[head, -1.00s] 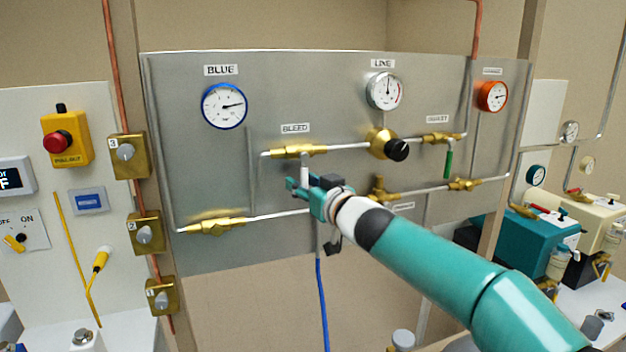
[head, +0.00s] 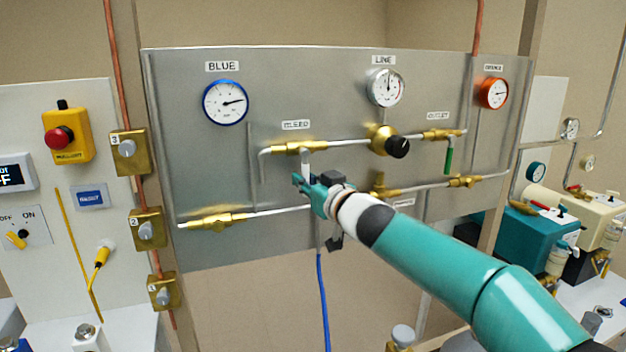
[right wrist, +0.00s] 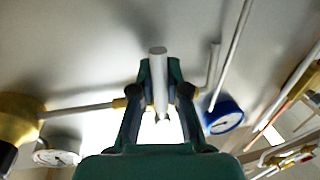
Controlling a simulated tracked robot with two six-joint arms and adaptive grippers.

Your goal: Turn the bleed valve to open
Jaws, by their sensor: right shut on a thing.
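The bleed valve (head: 299,147) is a brass body on the upper pipe, under the BLEED label (head: 296,125). Its pale handle (head: 306,160) hangs straight down, across the pipe's line. My right gripper (head: 308,182) is at the handle's lower part, below the valve body. In the right wrist view, the pale handle (right wrist: 158,70) stands between the two fingers of my right gripper (right wrist: 160,88), which is shut on it. The fingers hide part of the handle. My left gripper is not in view.
A black-knobbed brass regulator (head: 385,140) and a green-handled outlet valve (head: 449,155) are to the right on the panel. A lower pipe with a brass fitting (head: 216,221) runs behind my gripper. A blue hose (head: 322,290) hangs below.

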